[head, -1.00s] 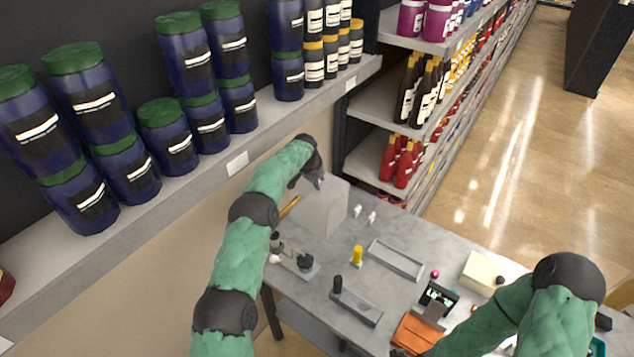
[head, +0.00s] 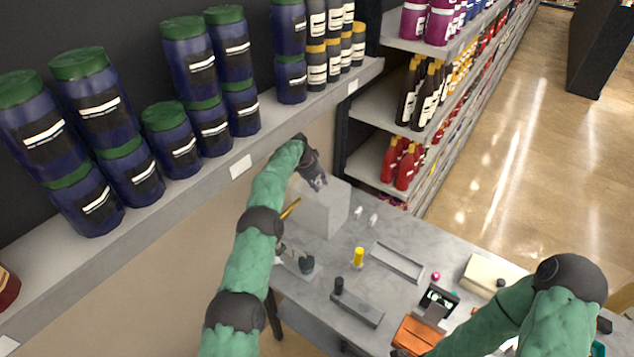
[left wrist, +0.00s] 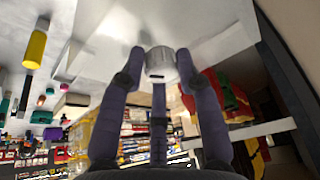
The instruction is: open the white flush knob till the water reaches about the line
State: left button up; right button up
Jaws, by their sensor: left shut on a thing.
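A pale grey-white box (head: 325,210) stands at the table's far left corner; it also shows in the left wrist view (left wrist: 205,22). A short, round, whitish knob (left wrist: 160,62) shows at the box's edge in the left wrist view. My left gripper (head: 318,183) is over the top of the box. In the left wrist view its fingers (left wrist: 160,65) are closed around the knob, touching its sides. No water or line can be made out. My right arm comes in at lower right, but its gripper is not visible.
The grey table (head: 335,262) holds a yellow-capped item (head: 358,257), a grey tray (head: 396,262), a dark-knobbed block (head: 357,307), an orange item (head: 420,336) and a cream box (head: 483,273). A shelf (head: 240,167) of blue jars runs behind my left arm.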

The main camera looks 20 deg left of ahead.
pick_arm(q)
jog(key=shift+w+a+r, duration=0.15)
jog(key=shift+w+r, duration=0.15)
jog(key=shift+r, duration=0.3)
jog(key=o, duration=1.1)
jog(key=shift+f, duration=0.35)
jog(key=shift+s+f, duration=0.1)
